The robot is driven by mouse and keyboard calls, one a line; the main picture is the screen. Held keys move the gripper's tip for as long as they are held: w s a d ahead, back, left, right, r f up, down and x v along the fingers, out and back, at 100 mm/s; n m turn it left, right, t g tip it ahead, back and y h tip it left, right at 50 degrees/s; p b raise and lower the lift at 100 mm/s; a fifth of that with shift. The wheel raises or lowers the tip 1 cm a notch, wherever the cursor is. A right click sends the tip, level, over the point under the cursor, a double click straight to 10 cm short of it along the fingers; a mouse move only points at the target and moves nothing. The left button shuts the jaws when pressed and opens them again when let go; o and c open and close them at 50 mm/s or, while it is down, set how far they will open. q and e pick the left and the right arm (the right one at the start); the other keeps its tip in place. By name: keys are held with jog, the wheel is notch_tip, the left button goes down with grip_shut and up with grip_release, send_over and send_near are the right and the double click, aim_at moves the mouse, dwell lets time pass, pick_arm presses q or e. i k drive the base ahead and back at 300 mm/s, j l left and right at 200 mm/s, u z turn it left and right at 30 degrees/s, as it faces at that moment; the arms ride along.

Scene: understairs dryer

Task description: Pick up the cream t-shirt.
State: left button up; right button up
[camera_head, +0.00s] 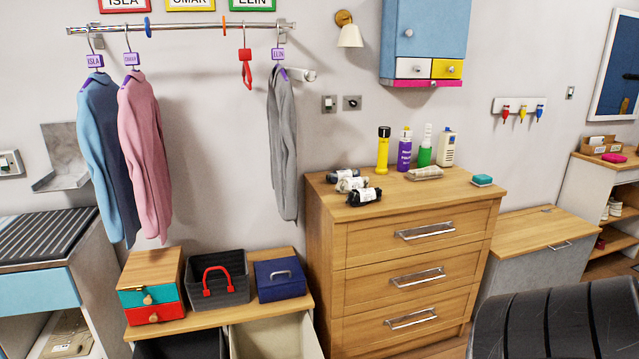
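I cannot make out a cream t-shirt for certain. The hanging garments are a blue one (102,150), a pink one (143,140) and a grey one (283,145), each on a hanger on the wall rail (190,27). A small beige item (425,173) lies flat on the wooden chest of drawers (325,197); it is too small to identify. Another beige item (68,343) shows partly in the lower-left cabinet, cut by the frame edge. Neither of my grippers is in view.
A low bench holds a small drawer box (150,300), a dark basket (217,285) and a navy box (281,283). A dark ribbed curved shape (560,322) fills the lower right. A lidded wooden-topped box (540,232) stands right of the chest.

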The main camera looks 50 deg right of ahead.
aim_at(345, 186)
jog(key=l+u, duration=0.2)
jog(key=l, duration=0.25)
jog(key=k+l+u, duration=0.15)
jog(key=l, duration=0.3)
jog(key=l+u, duration=0.2)
jog(key=l, duration=0.25)
jog(key=k+l+u, duration=0.2)
jog(key=l, duration=0.2)
jog(key=k+l, duration=0.1)
jog(key=l, duration=0.25)
jog(key=k+l, duration=0.1)
jog(key=l, duration=0.25)
jog(key=k+l+u, duration=0.1)
jog(key=l, duration=0.25)
jog(key=k+l, duration=0.1)
jog(key=l, duration=0.25)
jog(key=k+l, duration=0.1)
jog(key=l, duration=0.25)
